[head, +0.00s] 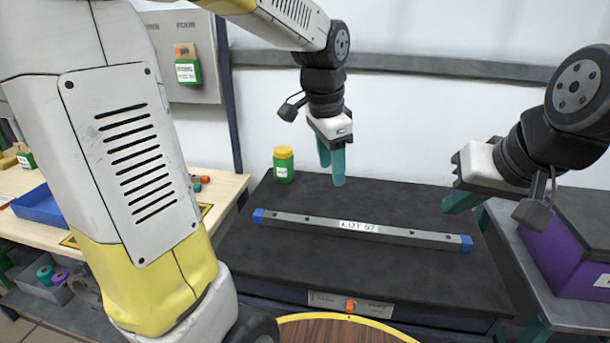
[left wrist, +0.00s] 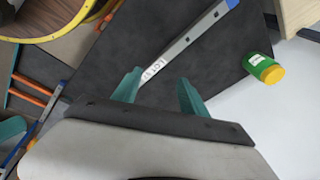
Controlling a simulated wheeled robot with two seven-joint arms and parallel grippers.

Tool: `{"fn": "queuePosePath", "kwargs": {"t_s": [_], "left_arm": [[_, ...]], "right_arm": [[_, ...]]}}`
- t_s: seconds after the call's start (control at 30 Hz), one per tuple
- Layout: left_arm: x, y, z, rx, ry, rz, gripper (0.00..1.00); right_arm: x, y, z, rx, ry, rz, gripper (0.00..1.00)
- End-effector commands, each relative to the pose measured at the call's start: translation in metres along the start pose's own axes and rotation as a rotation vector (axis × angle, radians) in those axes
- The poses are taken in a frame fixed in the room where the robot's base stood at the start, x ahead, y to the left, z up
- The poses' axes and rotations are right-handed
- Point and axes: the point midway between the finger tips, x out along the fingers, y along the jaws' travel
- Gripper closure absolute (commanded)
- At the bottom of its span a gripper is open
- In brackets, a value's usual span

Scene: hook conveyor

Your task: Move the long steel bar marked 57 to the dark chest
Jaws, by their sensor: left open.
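The long steel bar (head: 385,231) has blue end caps and a white label reading LOT 57. It lies flat across a black-topped table (head: 290,273). My left gripper (head: 332,168) is open and empty, above the back part of the table, pointing down. In the left wrist view the bar (left wrist: 190,37) runs diagonally beyond the open fingers (left wrist: 158,92). My right gripper (head: 462,200) is near the bar's right end; its finger gap is unclear. No chest is plainly dark all over; a purple box with a dark top (head: 560,255) stands at the right.
A green jar with a yellow lid (head: 284,170) stands at the table's back left; it also shows in the left wrist view (left wrist: 262,68). A wooden bench (head: 225,190) with a blue tray (head: 42,205) is at the left. A grey side table (head: 525,265) carries the purple box.

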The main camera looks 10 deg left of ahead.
Motion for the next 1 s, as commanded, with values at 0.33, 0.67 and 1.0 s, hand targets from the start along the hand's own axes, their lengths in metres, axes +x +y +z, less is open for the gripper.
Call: {"fn": "queuePosePath", "kwargs": {"t_s": [0.33,0.67,1.0], "left_arm": [[-0.056,0.049,0.099,-0.708,0.274,-0.093,0.49],[-0.059,0.067,0.122,-0.928,0.375,-0.087,0.49],[-0.059,0.067,0.122,-0.925,0.374,-0.087,0.49]], "right_arm": [[0.000,0.000,0.000,0.000,0.000,0.000,1.00],[0.000,0.000,0.000,0.000,0.000,0.000,1.00],[0.000,0.000,0.000,0.000,0.000,0.000,1.00]]}}
